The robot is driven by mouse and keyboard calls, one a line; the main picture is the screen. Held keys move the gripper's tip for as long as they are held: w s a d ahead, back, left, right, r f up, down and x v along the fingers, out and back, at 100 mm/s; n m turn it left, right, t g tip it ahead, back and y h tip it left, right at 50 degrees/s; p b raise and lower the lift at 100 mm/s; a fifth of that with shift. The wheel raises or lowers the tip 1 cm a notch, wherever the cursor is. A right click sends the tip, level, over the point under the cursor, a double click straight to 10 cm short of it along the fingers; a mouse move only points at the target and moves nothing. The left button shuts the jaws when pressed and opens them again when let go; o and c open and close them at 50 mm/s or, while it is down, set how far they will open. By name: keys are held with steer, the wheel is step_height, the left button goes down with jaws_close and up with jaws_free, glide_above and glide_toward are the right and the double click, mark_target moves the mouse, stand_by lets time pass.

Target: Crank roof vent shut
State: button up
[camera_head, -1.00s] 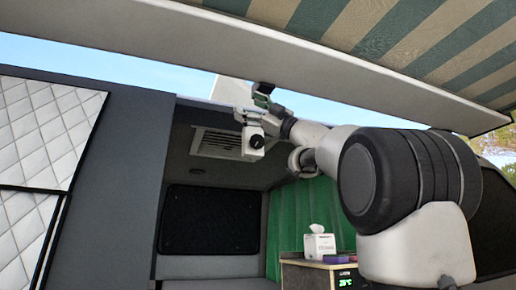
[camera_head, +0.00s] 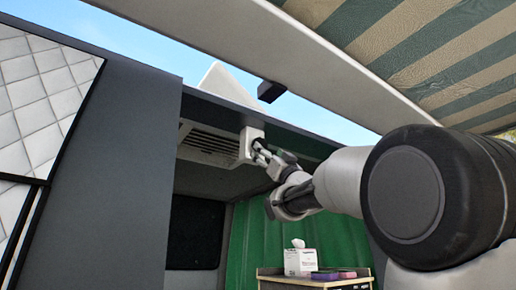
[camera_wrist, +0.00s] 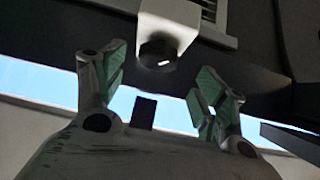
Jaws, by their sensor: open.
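The roof vent shows as a slatted grille (camera_head: 208,143) in the dark ceiling, with a white lid (camera_head: 226,82) standing tilted up above the roof. A white crank housing (camera_head: 248,142) hangs at the grille's right end. Its round black knob (camera_wrist: 157,50) with a white mark shows in the wrist view; in the head view my gripper partly hides it. My gripper (camera_head: 262,153) is close to the right of the housing. In the wrist view its green-padded fingers (camera_wrist: 160,78) are spread and empty, with the knob ahead between their tips, apparently not touching.
A striped awning with a white case (camera_head: 300,58) runs overhead; a small black block (camera_head: 271,91) hangs beside it. Below are a green curtain (camera_head: 250,240) and a cabinet with a tissue box (camera_head: 300,261). A dark side panel (camera_head: 130,170) stands left.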

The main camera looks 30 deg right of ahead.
steer(key=x, duration=0.5)
steer(key=shift+r, duration=0.1)
steer(key=shift+c, duration=0.5)
steer(key=shift+d, duration=0.1)
steer(key=c, duration=0.9)
